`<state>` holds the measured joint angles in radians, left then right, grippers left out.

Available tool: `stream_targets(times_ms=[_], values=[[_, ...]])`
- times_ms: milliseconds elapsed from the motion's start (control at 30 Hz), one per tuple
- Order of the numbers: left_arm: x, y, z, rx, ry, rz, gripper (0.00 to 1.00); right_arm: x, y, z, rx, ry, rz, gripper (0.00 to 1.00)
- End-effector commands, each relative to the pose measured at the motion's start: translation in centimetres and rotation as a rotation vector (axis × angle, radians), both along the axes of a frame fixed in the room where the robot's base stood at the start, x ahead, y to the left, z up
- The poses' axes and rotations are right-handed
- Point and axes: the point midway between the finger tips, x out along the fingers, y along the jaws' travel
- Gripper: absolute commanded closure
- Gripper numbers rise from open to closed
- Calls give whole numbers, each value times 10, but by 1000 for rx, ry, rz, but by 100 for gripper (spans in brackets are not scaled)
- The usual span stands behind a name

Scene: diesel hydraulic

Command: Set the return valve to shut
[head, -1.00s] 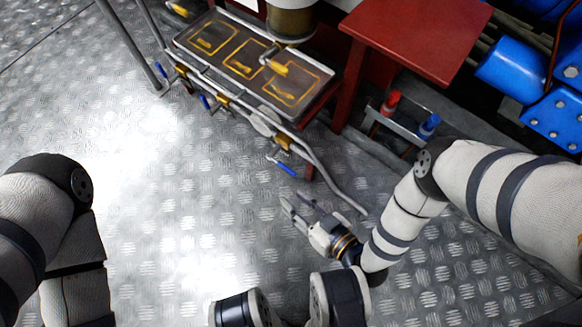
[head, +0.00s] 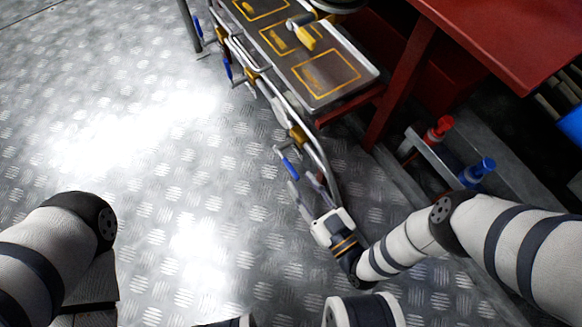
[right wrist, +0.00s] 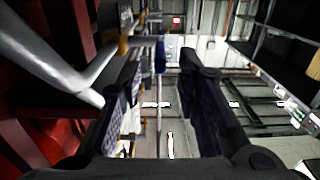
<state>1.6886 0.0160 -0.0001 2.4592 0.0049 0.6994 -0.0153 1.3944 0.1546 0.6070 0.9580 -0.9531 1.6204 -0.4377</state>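Valves with blue handles and brass-coloured bodies sit along a grey pipe run; no label shows which is the return valve. The nearest has its blue handle (head: 287,165) angled off the pipe beside its brass-coloured body (head: 298,135). Two other blue handles, the middle one (head: 228,68) and the far one (head: 198,27), are farther up. My right gripper (head: 305,183) is open and empty, its fingertips close to the nearest handle. In the right wrist view a blue handle (right wrist: 160,56) shows beyond and between the spread fingers; contact is not visible. My left gripper is out of view.
A dark tray (head: 368,72) with yellow outlines holds a yellow-handled tool (head: 304,34) above the pipes. A red table (head: 500,35) stands right. Red (head: 439,130) and blue (head: 478,172) fittings stand on a grey rack. The metal floor (head: 130,120) left is clear.

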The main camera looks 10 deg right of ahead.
Motion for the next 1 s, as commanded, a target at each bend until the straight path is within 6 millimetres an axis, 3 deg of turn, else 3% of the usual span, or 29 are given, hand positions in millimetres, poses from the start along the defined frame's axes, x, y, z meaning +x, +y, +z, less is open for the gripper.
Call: stream_targets(times_ms=[100, 233, 567, 600, 733, 1000], values=[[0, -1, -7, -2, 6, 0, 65, 25, 11, -3, 0, 0, 0, 70], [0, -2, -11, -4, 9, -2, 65, 44, 19, -2, 0, 0, 0, 70], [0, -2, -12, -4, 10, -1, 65, 53, 22, 0, 0, 1, 1, 70], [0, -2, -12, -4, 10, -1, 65, 53, 22, 0, 0, 1, 1, 72], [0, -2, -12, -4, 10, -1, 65, 52, 22, 0, 0, 1, 1, 100], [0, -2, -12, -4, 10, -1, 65, 52, 22, 0, -1, 3, 1, 100]])
